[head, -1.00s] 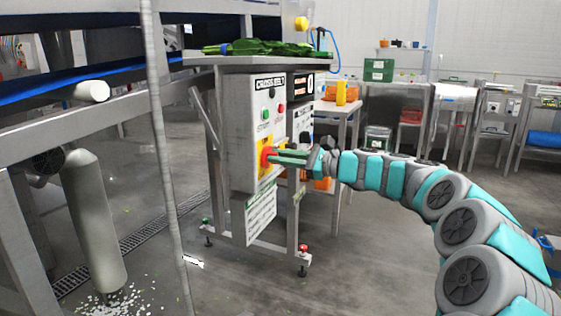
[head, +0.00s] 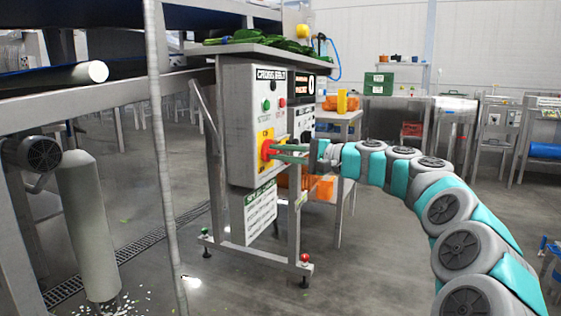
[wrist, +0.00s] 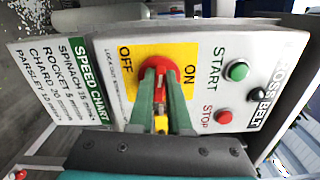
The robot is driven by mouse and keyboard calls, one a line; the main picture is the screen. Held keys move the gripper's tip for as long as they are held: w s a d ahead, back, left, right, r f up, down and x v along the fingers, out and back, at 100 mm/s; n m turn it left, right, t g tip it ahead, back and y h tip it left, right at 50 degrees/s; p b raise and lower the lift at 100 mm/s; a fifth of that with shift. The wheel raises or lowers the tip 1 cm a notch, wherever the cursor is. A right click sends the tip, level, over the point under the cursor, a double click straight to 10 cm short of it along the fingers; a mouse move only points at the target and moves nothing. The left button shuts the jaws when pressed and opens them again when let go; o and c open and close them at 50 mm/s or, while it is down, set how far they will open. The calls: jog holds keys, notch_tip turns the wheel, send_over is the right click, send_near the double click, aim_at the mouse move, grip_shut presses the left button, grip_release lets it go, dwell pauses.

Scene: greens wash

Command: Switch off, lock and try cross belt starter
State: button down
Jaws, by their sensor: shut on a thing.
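The cross belt starter is a grey box (head: 238,112) labelled CROSS BELT, on a steel stand. It bears a red rotary switch (head: 266,149) on a yellow plate (wrist: 183,68) marked OFF and ON. A green START button (wrist: 237,71) and a red STOP button (wrist: 223,117) sit beside the plate.
A white speed chart (wrist: 62,83) hangs below the box. Greens (head: 268,42) lie on the tray above it. A steel post (head: 160,130) and a conveyor roller (head: 92,72) stand to the left. Open floor lies in front of the stand.

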jog(key=shift+f+n+b, duration=0.15)
jog(key=shift+n+b, duration=0.3)
jog(key=shift+n, duration=0.25)
jog(key=c, duration=0.9)
grip_release()
jog(key=shift+o, duration=0.2)
jog(key=v, duration=0.7)
jog(key=shift+s+d+p, duration=0.2)
jog(key=shift+d+p, duration=0.1)
jog(key=shift+d, duration=0.05)
